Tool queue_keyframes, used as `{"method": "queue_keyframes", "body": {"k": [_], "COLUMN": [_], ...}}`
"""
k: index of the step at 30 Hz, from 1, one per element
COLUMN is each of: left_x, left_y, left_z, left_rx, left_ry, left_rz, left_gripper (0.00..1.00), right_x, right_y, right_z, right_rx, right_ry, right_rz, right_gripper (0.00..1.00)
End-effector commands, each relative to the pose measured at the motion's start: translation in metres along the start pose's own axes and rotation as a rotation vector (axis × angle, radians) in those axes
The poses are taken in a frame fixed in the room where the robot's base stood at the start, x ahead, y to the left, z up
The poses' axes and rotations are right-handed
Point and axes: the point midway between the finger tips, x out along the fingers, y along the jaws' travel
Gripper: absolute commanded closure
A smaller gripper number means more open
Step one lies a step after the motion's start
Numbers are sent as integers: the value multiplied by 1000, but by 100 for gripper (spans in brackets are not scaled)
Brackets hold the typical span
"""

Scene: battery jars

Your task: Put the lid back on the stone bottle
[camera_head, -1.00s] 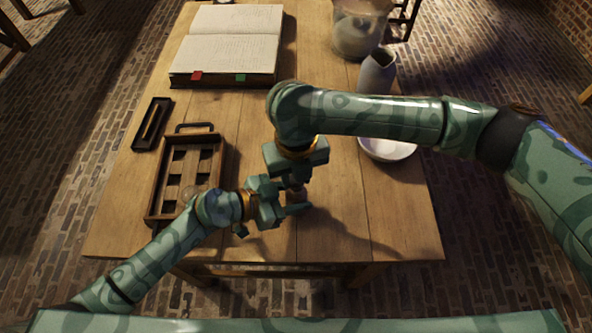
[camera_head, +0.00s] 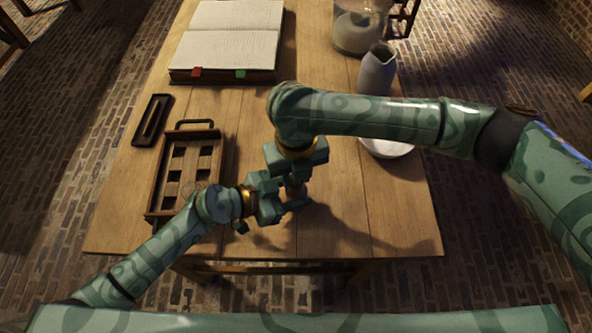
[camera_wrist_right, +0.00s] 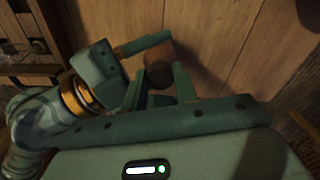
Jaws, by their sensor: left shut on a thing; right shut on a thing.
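A small brown cylindrical thing, which I take for the stone bottle (camera_head: 297,191), is mostly hidden between my two grippers above the near part of the table. In the right wrist view its brown side (camera_wrist_right: 160,49) shows, with a darker round end (camera_wrist_right: 160,75) towards the camera. My left gripper (camera_head: 291,203) comes from the left and is shut around the brown body. My right gripper (camera_head: 295,183) points down from above, its fingers (camera_wrist_right: 160,84) shut on the dark round end, probably the lid. I cannot tell whether lid and bottle touch.
A wooden tray with compartments (camera_head: 154,180) and a small dark tray (camera_head: 141,135) lie left. An open book (camera_head: 228,40) lies at the back. A grey pitcher (camera_head: 377,70), a glass jar (camera_head: 357,30) and a white bowl (camera_head: 388,149) stand right. The front right table is clear.

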Motion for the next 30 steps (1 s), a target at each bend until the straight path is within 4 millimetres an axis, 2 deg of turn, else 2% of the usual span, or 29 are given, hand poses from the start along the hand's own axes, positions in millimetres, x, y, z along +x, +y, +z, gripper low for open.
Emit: {"method": "queue_keyframes", "body": {"k": [2, 3, 5, 13, 17, 20, 30], "left_x": [0, 0, 0, 0, 0, 0, 0], "left_y": [0, 0, 0, 0, 0, 0, 0], "left_z": [0, 0, 0, 0, 0, 0, 0], "left_rx": [0, 0, 0, 0, 0, 0, 0], "left_ry": [0, 0, 0, 0, 0, 0, 0], "left_rz": [0, 0, 0, 0, 0, 0, 0], "left_gripper": [98, 98, 98, 98, 98, 98, 98], "right_x": [2, 2, 2, 1, -6, -20, -91], "right_y": [0, 0, 0, 0, 0, 0, 0], "right_z": [0, 0, 0, 0, 1, 1, 1], "right_rx": [0, 0, 0, 0, -1, -1, -2], "right_ry": [0, 0, 0, 0, -2, -4, -4], "right_rz": [0, 0, 0, 0, 1, 1, -2], "right_gripper": [92, 63, 46, 46, 46, 46, 46]}}
